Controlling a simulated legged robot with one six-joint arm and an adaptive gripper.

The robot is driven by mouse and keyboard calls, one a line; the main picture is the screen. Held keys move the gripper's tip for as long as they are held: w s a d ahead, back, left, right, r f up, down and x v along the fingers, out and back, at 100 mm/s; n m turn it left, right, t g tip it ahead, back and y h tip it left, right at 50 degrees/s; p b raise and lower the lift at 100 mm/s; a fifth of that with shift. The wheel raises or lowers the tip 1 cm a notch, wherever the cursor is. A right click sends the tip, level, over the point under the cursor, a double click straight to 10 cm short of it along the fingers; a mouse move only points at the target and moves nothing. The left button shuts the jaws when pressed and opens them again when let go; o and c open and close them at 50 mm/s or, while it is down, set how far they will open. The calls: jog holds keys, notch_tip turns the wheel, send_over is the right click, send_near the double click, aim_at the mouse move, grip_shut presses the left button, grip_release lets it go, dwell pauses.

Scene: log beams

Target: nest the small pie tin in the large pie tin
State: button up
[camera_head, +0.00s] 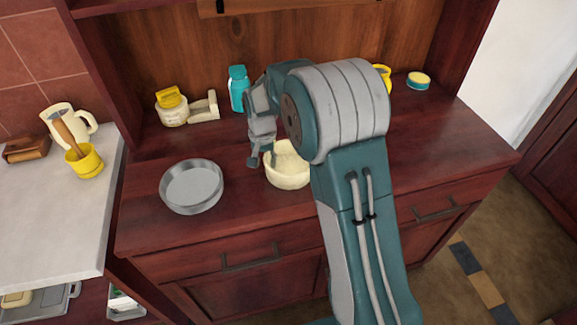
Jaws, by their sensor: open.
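One round grey metal pie tin (192,188) sits upright and empty on the left part of the dark red wooden counter, near its front edge. I see only this one tin and cannot tell whether it is the large or the small one. A second tin does not show; my arm hides part of the counter. My gripper (261,160) is open, pointing down at the left rim of a cream bowl (288,172), to the right of the tin. I cannot tell whether it touches the bowl.
At the back stand a jar with a yellow lid (172,108), a pale holder (204,107) and a teal bottle (238,88). A round yellow-and-green thing (418,80) is back right. The counter (150,228) is clear around the tin.

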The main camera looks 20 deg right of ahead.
jog(key=shift+a, duration=0.15)
jog(key=shift+d, duration=0.25)
grip_shut()
jog(key=shift+d, duration=0.25)
jog(key=shift+a, duration=0.1)
